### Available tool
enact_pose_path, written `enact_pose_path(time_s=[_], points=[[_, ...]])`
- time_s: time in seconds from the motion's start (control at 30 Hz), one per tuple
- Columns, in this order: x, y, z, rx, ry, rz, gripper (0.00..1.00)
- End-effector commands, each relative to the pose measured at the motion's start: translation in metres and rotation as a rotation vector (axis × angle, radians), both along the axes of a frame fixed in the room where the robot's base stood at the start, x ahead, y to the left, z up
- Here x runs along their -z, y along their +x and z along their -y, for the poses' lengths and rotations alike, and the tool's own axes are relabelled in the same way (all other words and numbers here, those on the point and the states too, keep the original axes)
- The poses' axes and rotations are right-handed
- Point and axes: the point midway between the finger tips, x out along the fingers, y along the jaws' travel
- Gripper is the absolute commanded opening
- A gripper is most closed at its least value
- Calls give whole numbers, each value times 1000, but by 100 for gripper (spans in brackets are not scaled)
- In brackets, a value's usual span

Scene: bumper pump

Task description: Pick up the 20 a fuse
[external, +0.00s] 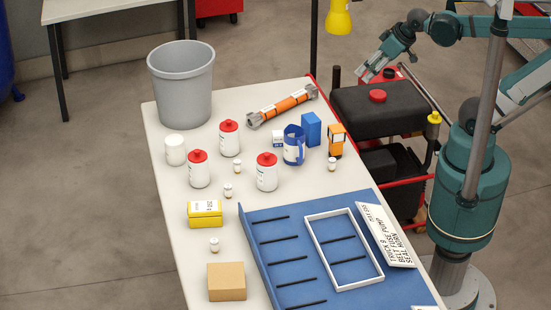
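I cannot pick out the 20 A fuse for certain, as the labels are too small to read. A small white labelled box (278,138) sits beside a blue jug (294,147). My gripper (368,75) is raised at upper right, beyond the table's right edge and apart from everything on it. Its fingers are too small to judge.
A blue tray (265,215) with a white frame and a sign fills the front right. A black machine (380,112) stands beside the table.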

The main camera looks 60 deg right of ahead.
Motion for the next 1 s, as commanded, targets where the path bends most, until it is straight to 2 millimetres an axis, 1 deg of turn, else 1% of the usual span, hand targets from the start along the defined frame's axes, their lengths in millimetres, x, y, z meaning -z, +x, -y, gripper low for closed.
enact_pose_path(time_s=[0.23, 0.47, 0.7, 1.0], points=[[-14, 29, -20, -120, -52, -38, 33], [-23, 57, -42, -249, -108, -76, 33], [-28, 88, -69, -385, -163, -113, 33], [-28, 126, -106, -558, -229, -156, 33]])
